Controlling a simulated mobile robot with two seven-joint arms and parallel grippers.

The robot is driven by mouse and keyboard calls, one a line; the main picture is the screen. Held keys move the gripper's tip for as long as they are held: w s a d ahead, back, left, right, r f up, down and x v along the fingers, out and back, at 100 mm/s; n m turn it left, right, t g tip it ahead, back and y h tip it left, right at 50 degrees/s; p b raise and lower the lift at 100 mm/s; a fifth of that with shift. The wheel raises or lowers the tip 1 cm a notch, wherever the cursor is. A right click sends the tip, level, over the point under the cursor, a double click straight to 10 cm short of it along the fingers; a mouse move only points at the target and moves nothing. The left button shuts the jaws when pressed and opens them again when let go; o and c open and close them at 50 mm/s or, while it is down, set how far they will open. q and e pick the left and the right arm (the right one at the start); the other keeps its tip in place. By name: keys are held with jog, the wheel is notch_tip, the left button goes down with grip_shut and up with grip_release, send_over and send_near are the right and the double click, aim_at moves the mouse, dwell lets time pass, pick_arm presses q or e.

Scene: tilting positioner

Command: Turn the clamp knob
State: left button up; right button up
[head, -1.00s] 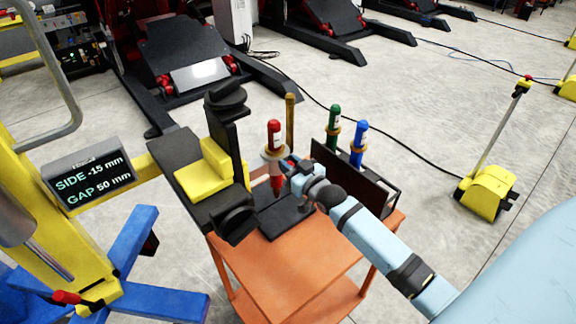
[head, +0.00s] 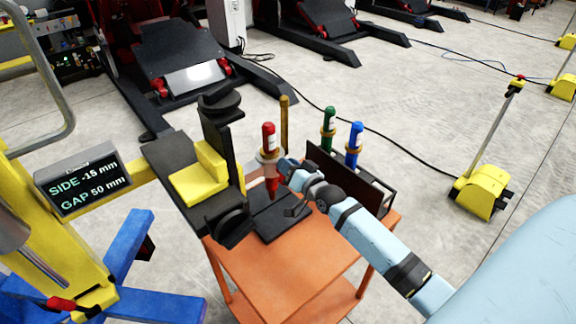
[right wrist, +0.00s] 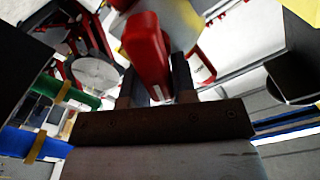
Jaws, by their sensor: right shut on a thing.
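The positioner's black-and-yellow clamp (head: 205,170) stands left of centre in the head view. It has a round black knob at the top (head: 222,97) and another round black part low at the front (head: 232,228); I cannot tell which is the clamp knob. My right gripper (head: 277,168) is right of the clamp, apart from both round parts. It is shut on a red tool (head: 268,136), which stands upright through a pale collar above a black tray. In the right wrist view the red body (right wrist: 148,50) sits between the fingers. My left gripper is not in view.
A display (head: 83,182) reads SIDE -15 mm, GAP 50 mm. An orange cart (head: 275,275) carries the black tray and a dark rack holding a green tool (head: 328,120) and a blue tool (head: 355,138). A yellow floor unit (head: 481,193) stands right. The cart's front top is clear.

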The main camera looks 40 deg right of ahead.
jog(key=shift+f, duration=0.15)
jog(key=o, duration=0.8)
jog(key=shift+o, duration=0.2)
jog(key=s+d+b, duration=0.1)
jog(key=s+b, duration=0.2)
jog(key=s, duration=1)
jog(key=shift+s, duration=0.35)
jog(key=s+a+f+n+g, duration=0.3)
jog(key=s+a+f+n, duration=0.1)
jog(key=s+a+f, duration=0.3)
jog(key=s+a+f+n+g+y, duration=0.1)
jog(key=s+a+f+n+g, duration=0.3)
jog(key=s+a+f, duration=0.3)
jog(key=a+f, duration=0.5)
jog(key=f, duration=0.1)
jog(key=shift+a, duration=0.2)
